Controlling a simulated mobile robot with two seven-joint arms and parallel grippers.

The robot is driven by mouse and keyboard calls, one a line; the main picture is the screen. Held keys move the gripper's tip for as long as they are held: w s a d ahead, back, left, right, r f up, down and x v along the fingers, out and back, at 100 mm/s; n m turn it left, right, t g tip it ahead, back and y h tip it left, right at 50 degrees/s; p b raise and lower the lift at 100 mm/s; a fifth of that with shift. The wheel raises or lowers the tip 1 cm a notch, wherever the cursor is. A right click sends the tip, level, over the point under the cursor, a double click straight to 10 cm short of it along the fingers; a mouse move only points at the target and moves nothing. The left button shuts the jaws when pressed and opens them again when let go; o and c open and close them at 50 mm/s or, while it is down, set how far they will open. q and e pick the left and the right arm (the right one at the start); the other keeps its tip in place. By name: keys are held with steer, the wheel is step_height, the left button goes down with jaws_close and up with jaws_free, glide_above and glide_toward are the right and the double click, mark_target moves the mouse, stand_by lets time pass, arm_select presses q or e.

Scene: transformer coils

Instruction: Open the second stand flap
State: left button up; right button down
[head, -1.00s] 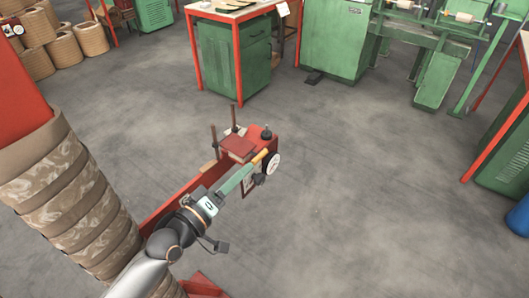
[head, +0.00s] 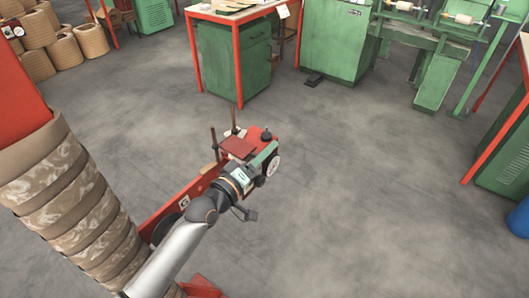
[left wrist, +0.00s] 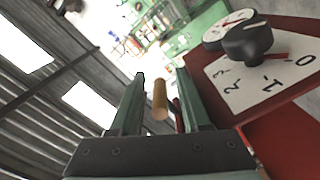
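A red stand (head: 185,203) runs beside the tall coil stack in the head view. A dark red plate (head: 238,147), two upright rods and a black knob (head: 266,136) are at its far end; I cannot tell which part is the flap. My left gripper (head: 266,153) is at that end, beside the white dial (head: 273,165). In the left wrist view my left gripper (left wrist: 161,80) is open, its green fingers on either side of a wooden handle (left wrist: 160,100), with gaps visible. The handle is hidden in the head view. My right gripper is out of view.
The black knob (left wrist: 247,40) and its numbered plate (left wrist: 262,75) are close to the right finger in the left wrist view. The coil stack (head: 65,190) stands left of the arm. A red-legged table (head: 238,12) and green machine (head: 335,40) are farther back. Open floor lies right.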

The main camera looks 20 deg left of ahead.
arm_select(q)
jaws_close()
stand_by(1.3)
